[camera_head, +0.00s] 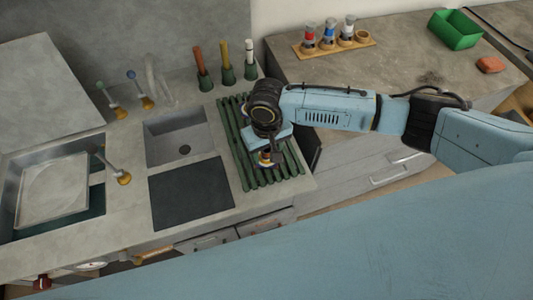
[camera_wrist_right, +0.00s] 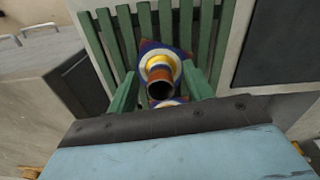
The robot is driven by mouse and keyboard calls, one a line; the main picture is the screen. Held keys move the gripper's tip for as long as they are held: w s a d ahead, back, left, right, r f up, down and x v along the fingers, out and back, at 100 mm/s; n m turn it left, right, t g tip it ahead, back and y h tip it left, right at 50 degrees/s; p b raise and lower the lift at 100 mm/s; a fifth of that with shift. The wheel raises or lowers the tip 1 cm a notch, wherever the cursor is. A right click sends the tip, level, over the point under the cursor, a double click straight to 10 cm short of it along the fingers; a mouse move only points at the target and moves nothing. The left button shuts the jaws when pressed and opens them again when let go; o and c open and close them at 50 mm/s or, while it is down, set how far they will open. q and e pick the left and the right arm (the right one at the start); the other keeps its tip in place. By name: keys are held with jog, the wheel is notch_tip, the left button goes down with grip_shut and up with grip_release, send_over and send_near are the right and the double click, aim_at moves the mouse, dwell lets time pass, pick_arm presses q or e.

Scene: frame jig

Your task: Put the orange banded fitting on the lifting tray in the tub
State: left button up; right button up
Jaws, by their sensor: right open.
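A banded fitting (camera_wrist_right: 160,66) with a dark blue base, yellow-orange and white bands and a dark open mouth stands on the green slatted rack (camera_wrist_right: 105,38) in the right wrist view. In the head view the fitting (camera_head: 265,159) is small and partly hidden under my right gripper (camera_head: 266,153). My right gripper is open above the rack, with a finger on either side of the fitting in the wrist view; I cannot tell whether they touch it. A pale lifting tray (camera_head: 55,187) lies in the metal tub (camera_head: 17,183) at the far left. My left gripper is out of view.
A small sink (camera_head: 178,137) and a dark flat panel (camera_head: 191,194) lie between rack and tub. Handled tools in green holders (camera_head: 227,75) stand behind the rack. A green bin (camera_head: 456,30) stands far right.

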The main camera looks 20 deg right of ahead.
grip_shut()
jog(key=shift+r, duration=0.15)
